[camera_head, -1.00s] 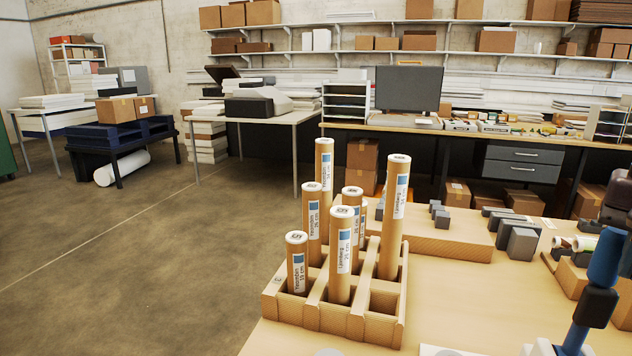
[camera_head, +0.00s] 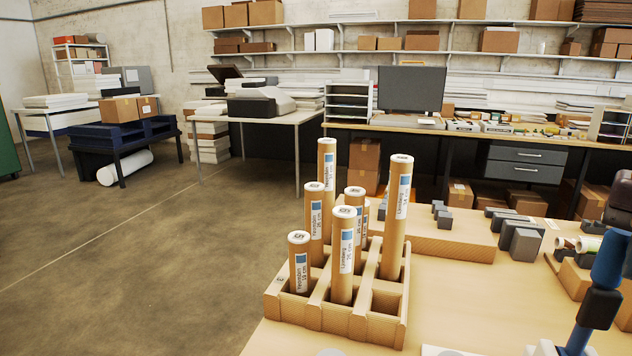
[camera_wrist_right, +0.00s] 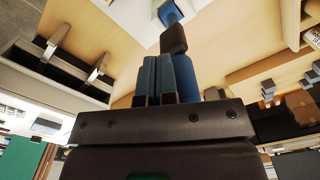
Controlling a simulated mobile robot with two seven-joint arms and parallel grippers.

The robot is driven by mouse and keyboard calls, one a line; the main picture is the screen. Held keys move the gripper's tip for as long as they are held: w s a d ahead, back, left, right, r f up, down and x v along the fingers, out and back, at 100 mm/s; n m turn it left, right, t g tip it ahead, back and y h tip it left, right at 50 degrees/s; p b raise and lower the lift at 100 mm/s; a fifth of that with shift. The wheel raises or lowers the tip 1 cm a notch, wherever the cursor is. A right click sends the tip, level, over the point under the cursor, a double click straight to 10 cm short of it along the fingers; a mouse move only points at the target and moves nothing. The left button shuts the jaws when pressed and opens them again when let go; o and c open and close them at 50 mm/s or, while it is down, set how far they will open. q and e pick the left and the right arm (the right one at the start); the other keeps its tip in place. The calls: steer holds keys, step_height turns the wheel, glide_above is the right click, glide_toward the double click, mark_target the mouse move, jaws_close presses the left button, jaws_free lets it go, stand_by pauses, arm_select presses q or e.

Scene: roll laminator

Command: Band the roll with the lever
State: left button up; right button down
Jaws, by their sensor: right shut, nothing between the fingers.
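Small rolls with pale ends (camera_head: 588,244) lie partly hidden behind the gripper. My left gripper is not in view.
A cardboard rack (camera_head: 335,317) holds several upright labelled tubes at the table's left edge. Grey blocks (camera_head: 522,240) and a low cardboard block (camera_head: 450,240) stand behind. The table (camera_head: 480,310) is clear between the rack and the white base. A workbench (camera_head: 460,132) lines the wall.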

mark_target(606, 233)
stand_by(0.4)
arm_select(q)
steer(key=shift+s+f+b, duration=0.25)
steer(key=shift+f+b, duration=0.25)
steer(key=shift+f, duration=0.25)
arm_select(e)
steer(key=shift+w+d, duration=0.25)
steer(key=shift+w, duration=0.6)
steer(key=shift+w+d, duration=0.25)
steer(key=shift+w, duration=0.6)
steer(key=shift+f, duration=0.2)
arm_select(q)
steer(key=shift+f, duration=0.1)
arm_select(e)
steer(key=shift+w, duration=0.1)
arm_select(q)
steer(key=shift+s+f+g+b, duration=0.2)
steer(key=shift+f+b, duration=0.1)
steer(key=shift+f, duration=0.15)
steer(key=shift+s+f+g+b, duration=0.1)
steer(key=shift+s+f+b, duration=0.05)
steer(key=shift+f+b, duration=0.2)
arm_select(e)
steer(key=shift+w+d, duration=0.3)
steer(key=shift+w, duration=0.5)
steer(key=shift+w+d, duration=0.25)
steer(key=shift+w, duration=0.55)
